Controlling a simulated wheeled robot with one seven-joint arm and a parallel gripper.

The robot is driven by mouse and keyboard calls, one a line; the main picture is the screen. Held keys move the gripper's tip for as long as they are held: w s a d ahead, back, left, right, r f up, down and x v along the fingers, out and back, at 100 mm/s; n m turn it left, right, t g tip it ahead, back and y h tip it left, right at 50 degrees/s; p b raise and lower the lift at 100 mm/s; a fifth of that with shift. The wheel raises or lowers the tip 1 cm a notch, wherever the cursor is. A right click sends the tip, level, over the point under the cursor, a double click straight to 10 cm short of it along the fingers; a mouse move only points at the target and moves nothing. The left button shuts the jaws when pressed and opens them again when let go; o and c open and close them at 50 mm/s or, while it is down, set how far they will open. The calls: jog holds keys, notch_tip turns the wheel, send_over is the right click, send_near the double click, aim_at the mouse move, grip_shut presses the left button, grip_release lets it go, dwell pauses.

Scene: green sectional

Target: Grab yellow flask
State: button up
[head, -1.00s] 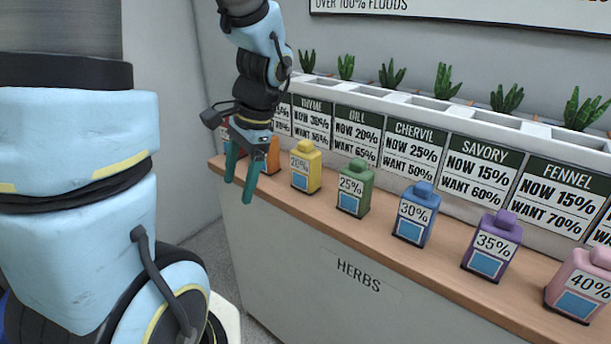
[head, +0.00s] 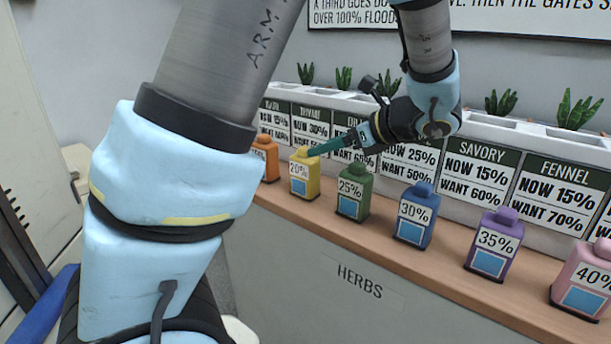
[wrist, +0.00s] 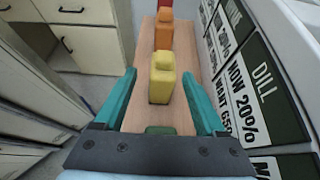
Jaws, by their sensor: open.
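The yellow flask (head: 305,174), labelled 20%, stands upright on the wooden shelf between the orange and green flasks. In the wrist view the yellow flask (wrist: 163,78) stands ahead, between the lines of my two teal fingers. My gripper (head: 318,149) reaches in from the right, above the green flask, with its tips near the yellow flask's top. In the wrist view my gripper (wrist: 163,85) is open, with nothing held. Whether the fingertips reach past the flask's sides is hard to tell.
The orange flask (head: 266,157) is behind the yellow one in the wrist view, with a red one beyond. The green flask (head: 353,190) is partly under my gripper. Blue (head: 416,214), purple (head: 493,243) and pink (head: 584,280) flasks stand right. Herb signs (wrist: 255,85) line the wall side.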

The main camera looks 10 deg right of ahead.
aim_at(308, 148)
jog(key=shift+w+r+p+x, duration=0.15)
jog(key=shift+p+x, duration=0.05)
jog(key=shift+x, duration=1.3)
jog(key=shift+w+r+p+x, duration=0.15)
jog(key=shift+x, duration=1.35)
jog(key=shift+d, duration=0.1)
jog(key=shift+c, duration=0.4)
grip_shut()
